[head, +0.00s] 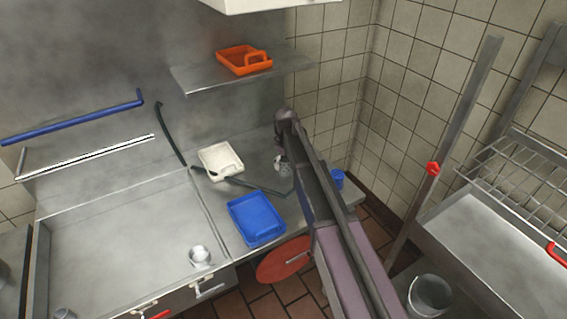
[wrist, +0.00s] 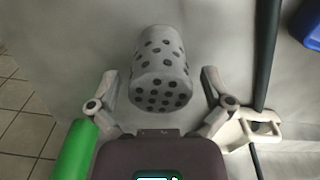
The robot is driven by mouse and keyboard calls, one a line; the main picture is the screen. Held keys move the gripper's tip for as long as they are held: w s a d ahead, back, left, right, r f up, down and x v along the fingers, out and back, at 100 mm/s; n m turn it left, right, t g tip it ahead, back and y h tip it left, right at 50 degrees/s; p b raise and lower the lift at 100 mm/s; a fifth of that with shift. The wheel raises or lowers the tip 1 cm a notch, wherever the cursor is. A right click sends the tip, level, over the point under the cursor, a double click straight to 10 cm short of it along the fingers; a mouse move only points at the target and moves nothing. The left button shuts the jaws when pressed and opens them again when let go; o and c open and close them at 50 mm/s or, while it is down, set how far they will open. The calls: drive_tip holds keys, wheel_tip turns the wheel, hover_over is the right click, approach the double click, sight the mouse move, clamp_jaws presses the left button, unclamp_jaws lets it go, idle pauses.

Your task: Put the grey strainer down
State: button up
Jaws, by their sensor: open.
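The grey strainer (wrist: 160,68) is a cup dotted with dark holes. In the wrist view it lies between the spread fingers of my gripper (wrist: 160,84), with a visible space on each side. In the head view the strainer (head: 283,167) is a small pale shape on the steel counter near the back wall, partly hidden by my arm. My gripper (head: 281,151) is open just over it. Its contact with the counter is too small to tell.
A blue tray (head: 256,218) and a white tray (head: 221,160) lie left of the strainer. A dark rod (head: 255,187) crosses the counter between them. A blue cup (head: 337,179) stands right of my arm. An orange tray (head: 244,60) is on the shelf above.

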sight(285, 158)
wheel_tip(285, 158, up, 12)
drive_tip(key=p, duration=1.1)
drive_tip(key=shift+p, duration=0.4)
idle(0.4)
